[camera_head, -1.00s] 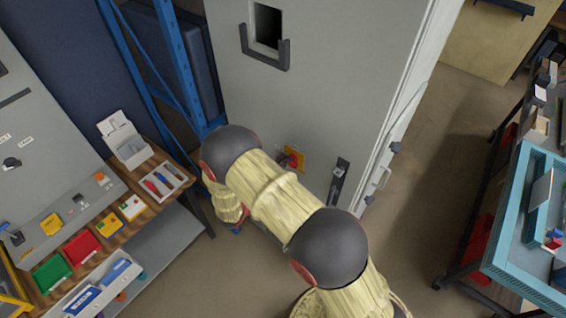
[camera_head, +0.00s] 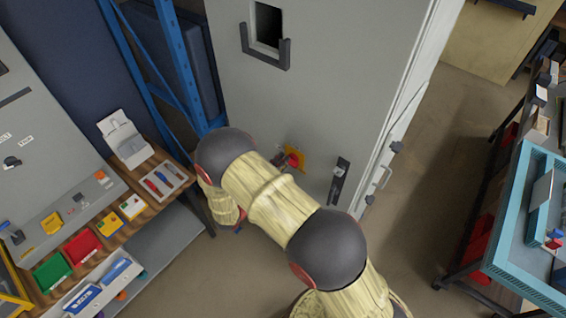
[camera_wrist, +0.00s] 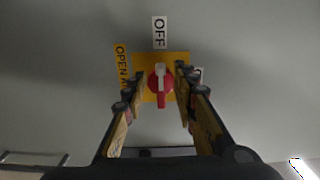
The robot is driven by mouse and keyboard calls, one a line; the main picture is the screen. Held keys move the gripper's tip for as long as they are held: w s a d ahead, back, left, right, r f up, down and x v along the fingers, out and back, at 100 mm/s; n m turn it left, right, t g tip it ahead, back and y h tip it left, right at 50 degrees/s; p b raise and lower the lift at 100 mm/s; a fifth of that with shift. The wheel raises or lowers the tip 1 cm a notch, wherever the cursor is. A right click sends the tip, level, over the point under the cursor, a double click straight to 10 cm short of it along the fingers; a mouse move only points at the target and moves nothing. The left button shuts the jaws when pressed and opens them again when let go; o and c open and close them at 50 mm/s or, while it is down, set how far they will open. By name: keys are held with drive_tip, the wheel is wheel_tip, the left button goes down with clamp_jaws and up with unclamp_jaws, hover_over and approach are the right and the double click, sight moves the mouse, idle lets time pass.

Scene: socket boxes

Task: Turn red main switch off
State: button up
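The red main switch (camera_wrist: 161,98) is a round red knob with a raised handle, pale at one end, on a yellow plate (camera_wrist: 145,58) on a grey panel. In the wrist view its handle lies upright, pale end toward the OFF label (camera_wrist: 159,32). My gripper (camera_wrist: 160,74) is open, with one finger on each side of the knob and gaps visible between. A second label at right is mostly hidden by a finger. In the head view the switch (camera_head: 293,159) shows beside my arm, which hides my gripper.
The grey cabinet door (camera_head: 330,80) has a dark window with a bracket above and a black handle (camera_head: 339,181) right of the switch. A wooden bench (camera_head: 160,200) with bins and tools stands at left. A teal-topped cart (camera_head: 515,255) stands at right.

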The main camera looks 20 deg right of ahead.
drive_tip(key=v, duration=1)
drive_tip(key=shift+s+a, duration=0.15)
drive_tip(key=shift+a, duration=0.1)
